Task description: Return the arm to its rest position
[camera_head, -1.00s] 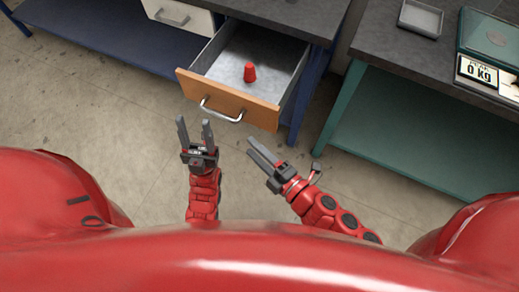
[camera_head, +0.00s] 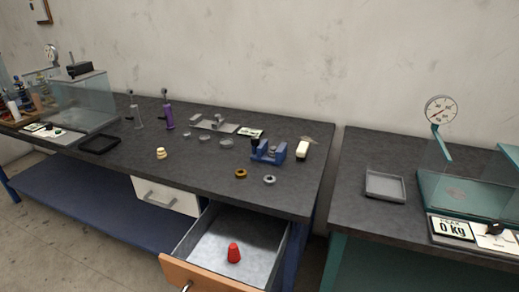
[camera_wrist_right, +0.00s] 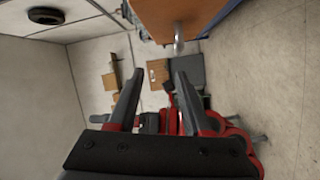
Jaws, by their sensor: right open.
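My right gripper (camera_wrist_right: 159,76) is open and empty in the right wrist view, its two grey fingers apart. The wooden drawer front (camera_wrist_right: 172,15) and its metal handle (camera_wrist_right: 178,40) are beyond the fingertips, near the top of that view. Red and dark parts of my own body show behind the fingers. Neither gripper shows in the head view, and I cannot make out my left gripper in the right wrist view.
The pulled-out drawer (camera_head: 212,246) holds a red tapered piece (camera_head: 234,253). The dark workbench (camera_head: 110,155) carries a blue fixture (camera_head: 268,152), rings and several small parts. A grey tray (camera_head: 385,186) and a dial gauge stand (camera_head: 440,112) are on the right bench.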

